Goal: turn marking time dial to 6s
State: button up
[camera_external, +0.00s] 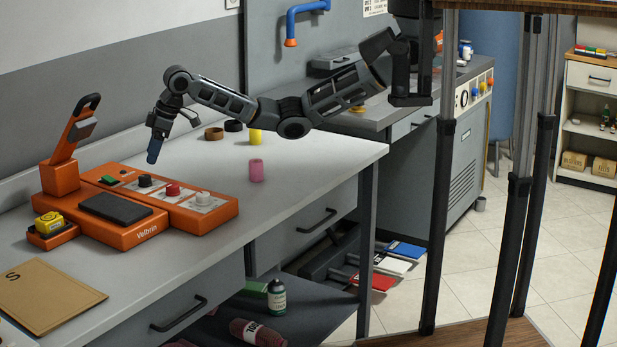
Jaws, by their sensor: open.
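An orange marking machine (146,238) labelled Velbrin stands on the grey workbench. Its panel holds three dials in a row: a black dial (145,181), a red dial (173,190) and a white dial (203,198). Their scale markings are too small to read, so I cannot tell which is the time dial or where it points. My gripper (155,150) hangs pointing down a little above and behind the black dial, apart from the panel. It is open, with nothing seen between its fingers.
The machine's raised lever arm (72,133) stands left of my gripper. A pink spool (256,170) and a yellow spool (255,136) stand on the bench to the right.

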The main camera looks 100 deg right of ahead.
aim_at(145, 176)
jog(key=x, duration=0.7)
jog(key=shift+a, duration=0.1)
jog(key=c, duration=1)
jog(key=shift+r, duration=0.1)
